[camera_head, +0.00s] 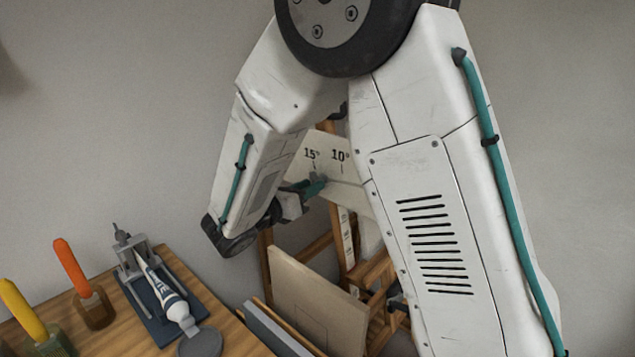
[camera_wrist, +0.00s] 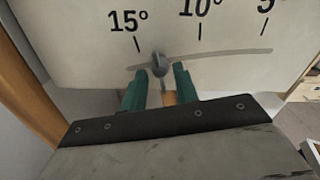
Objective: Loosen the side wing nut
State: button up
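A pale angle plate (camera_head: 345,172) with degree marks and a curved slot stands behind my arm. In the wrist view the plate (camera_wrist: 230,35) shows 15°, 10° and 5°. The grey side wing nut (camera_wrist: 159,62) sits on the slot, between the 15° and 10° marks and nearer 15°. My gripper (camera_wrist: 160,70) has two green fingers, apart, one on each side of the nut at the tips. I cannot tell whether they touch it.
A wooden table (camera_head: 110,325) at lower left holds a tube (camera_head: 165,295) on a blue stand and orange (camera_head: 70,265) and yellow (camera_head: 20,310) handled tools in jars. Wooden frame posts and a leaning panel (camera_head: 318,300) stand below my gripper. A plain wall is behind.

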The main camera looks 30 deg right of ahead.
jog(key=v, duration=0.6)
dwell(0.5)
dwell(0.4)
jog(key=s+d+f+m+g+y, duration=0.1)
jog(key=s+d+m+g+y, duration=0.2)
jog(key=s+m+g, duration=0.35)
jog(key=s+d+f+m+g+y, duration=0.2)
jog(key=s+m+g+y, duration=0.15)
jog(key=s+m, duration=0.45)
jog(key=s+r+m+t+y, duration=0.2)
jog(key=s+r+m+y, duration=0.1)
jog(key=s+m+y, duration=0.2)
jog(key=s+r+m+t+y, duration=0.2)
jog(key=s+r+m+y, duration=0.2)
jog(key=s, duration=0.5)
jog(key=shift+s+m+y, duration=0.35)
jog(key=shift+m+y, duration=0.2)
jog(key=shift+m, duration=0.4)
